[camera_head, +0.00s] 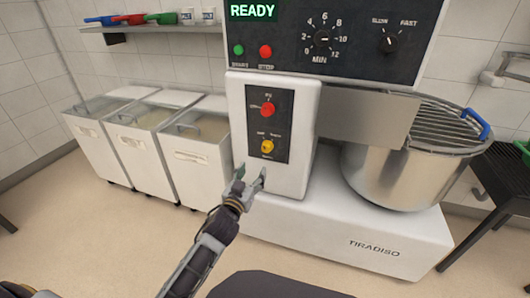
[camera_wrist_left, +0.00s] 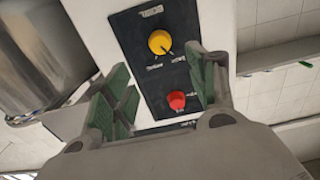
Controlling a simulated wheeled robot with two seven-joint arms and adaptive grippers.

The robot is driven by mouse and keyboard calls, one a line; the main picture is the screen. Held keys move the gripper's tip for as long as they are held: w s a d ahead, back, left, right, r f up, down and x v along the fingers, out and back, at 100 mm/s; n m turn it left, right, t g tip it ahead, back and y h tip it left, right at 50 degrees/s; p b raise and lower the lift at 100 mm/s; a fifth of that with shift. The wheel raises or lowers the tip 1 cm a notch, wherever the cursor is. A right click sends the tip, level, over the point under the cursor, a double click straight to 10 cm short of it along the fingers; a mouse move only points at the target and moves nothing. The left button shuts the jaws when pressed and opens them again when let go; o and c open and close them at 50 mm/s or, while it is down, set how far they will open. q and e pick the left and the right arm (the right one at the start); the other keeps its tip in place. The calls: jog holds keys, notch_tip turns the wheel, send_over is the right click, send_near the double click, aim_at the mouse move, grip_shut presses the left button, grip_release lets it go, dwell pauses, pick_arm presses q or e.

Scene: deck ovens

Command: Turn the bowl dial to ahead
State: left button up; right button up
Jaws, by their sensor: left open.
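A black panel (camera_head: 280,140) on the white front column of the mixer carries a red knob (camera_head: 268,109) above a yellow dial (camera_head: 267,146). Small labels surround both, too small to read surely, so I cannot tell by text which is the bowl dial. My left gripper (camera_head: 250,178) is open and empty, just below and left of the yellow dial, apart from it. In the left wrist view the picture is turned over: the yellow dial (camera_wrist_left: 160,42) is above the red knob (camera_wrist_left: 177,100). The dial's dark mark points to the lower right there. My right gripper is out of view.
A steel bowl (camera_head: 400,175) with a wire guard (camera_head: 435,125) stands right of the column. Above are a READY display (camera_head: 253,10), start and stop buttons, and two black dials (camera_head: 321,38). White bins (camera_head: 195,150) stand left. The floor in front is clear.

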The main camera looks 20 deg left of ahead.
pick_arm(q)
jog(key=shift+w, duration=0.2)
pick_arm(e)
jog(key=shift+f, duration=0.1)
pick_arm(q)
jog(key=b, duration=0.2)
send_near(266, 150)
jog(key=shift+w, duration=1.3)
jog(key=shift+w+r, duration=0.1)
jog(key=shift+w, duration=1.3)
jog(key=shift+w+b, duration=0.4)
jog(key=shift+w, duration=0.2)
jog(key=shift+w+b, duration=0.3)
jog(key=shift+w, duration=0.8)
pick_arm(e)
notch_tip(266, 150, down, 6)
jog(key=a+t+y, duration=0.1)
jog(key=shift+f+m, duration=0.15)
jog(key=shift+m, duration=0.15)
pick_arm(q)
jog(key=shift+c, duration=0.3)
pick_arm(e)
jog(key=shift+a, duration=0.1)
